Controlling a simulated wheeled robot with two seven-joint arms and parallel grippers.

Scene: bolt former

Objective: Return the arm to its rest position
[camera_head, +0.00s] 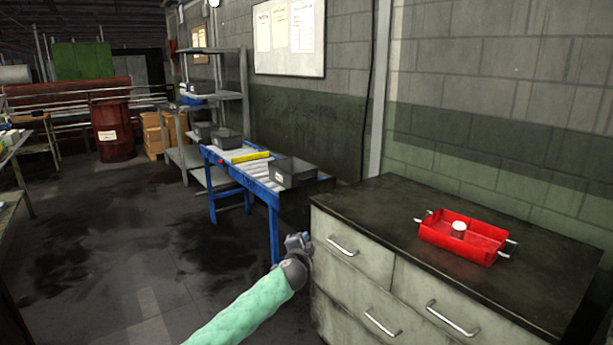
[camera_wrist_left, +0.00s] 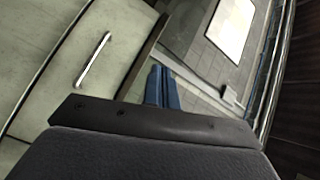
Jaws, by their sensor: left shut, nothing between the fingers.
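My left arm comes in at the bottom of the head view in a green sleeve. Its gripper (camera_head: 298,241) is beside the left front edge of the drawer cabinet (camera_head: 365,262), close to the upper left drawer handle (camera_head: 343,246). In the left wrist view the gripper's blue fingers (camera_wrist_left: 162,88) are together with nothing between them. The cabinet front and a drawer handle (camera_wrist_left: 93,61) show beside them. I cannot tell whether the gripper touches the cabinet. My right gripper is in neither view.
A red tray (camera_head: 478,248) with metal handles holds a small white-topped object (camera_head: 459,227) on the dark cabinet top. A blue roller conveyor (camera_head: 232,168) carrying grey bins (camera_head: 292,172) stands behind. A red barrel (camera_head: 113,131) is farther back. The floor on the left is clear.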

